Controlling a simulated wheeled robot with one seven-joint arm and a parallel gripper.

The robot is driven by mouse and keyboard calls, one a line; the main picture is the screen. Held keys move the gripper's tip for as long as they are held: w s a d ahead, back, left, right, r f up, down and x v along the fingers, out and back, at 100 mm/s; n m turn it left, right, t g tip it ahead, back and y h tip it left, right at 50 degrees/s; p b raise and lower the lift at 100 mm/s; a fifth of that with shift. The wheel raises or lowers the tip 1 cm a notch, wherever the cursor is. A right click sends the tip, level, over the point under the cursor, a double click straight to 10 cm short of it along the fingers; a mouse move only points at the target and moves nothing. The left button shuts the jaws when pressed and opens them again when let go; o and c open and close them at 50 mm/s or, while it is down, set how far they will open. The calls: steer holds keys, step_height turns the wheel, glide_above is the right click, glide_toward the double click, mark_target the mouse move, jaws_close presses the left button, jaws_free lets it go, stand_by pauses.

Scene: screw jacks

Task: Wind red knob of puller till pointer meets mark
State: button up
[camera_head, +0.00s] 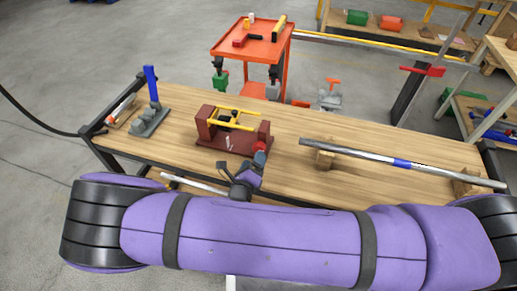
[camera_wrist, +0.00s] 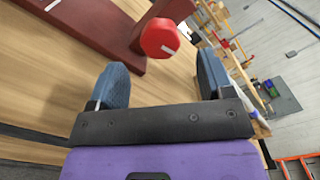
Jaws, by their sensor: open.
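The puller (camera_head: 226,137) is a dark red frame with yellow bars, standing on the wooden workbench in the head view. Its red knob (camera_head: 260,147) is at its right end, close to my gripper (camera_head: 247,175). In the wrist view the red knob (camera_wrist: 160,38) is faceted, with a white line on its face. It sits ahead of and between the two blue fingers of my gripper (camera_wrist: 163,82). The fingers are open and apart from the knob. Part of the puller's dark red base (camera_wrist: 90,25) also shows. The pointer and mark are too small to tell.
A long metal bar (camera_head: 400,163) with a blue band lies on wooden blocks to the right on the bench (camera_head: 300,190). A blue-handled clamp (camera_head: 151,105) stands at the left end. An orange trolley (camera_head: 252,42) is behind the bench.

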mark_target(260, 146)
steer(key=shift+x, duration=2.95)
steer(key=c, duration=0.9)
